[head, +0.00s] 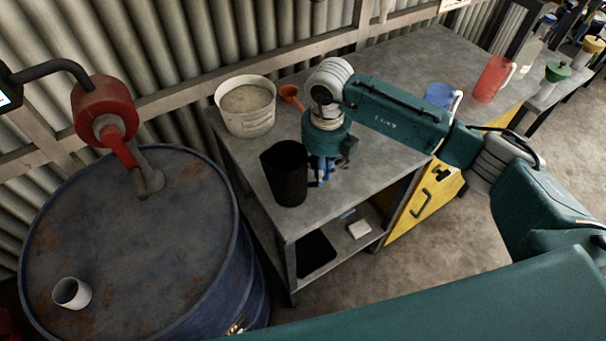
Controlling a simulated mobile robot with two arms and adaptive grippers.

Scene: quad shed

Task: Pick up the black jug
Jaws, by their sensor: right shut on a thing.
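The black jug (284,174) is upright at the front of the grey metal workbench (355,185). I cannot tell whether its base touches the top or is slightly above it. My right gripper (323,178) points down just right of the jug, shut on its handle side. The handle and the fingertips' contact are mostly hidden. My left gripper is not in view.
A whitish bucket (246,122) and an orange scoop (290,94) are behind the jug. A blue jug (438,96) and a red jug (491,80) stand farther right. A rusty blue drum (140,240) with a red pump (104,105) and white cup (72,293) is left.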

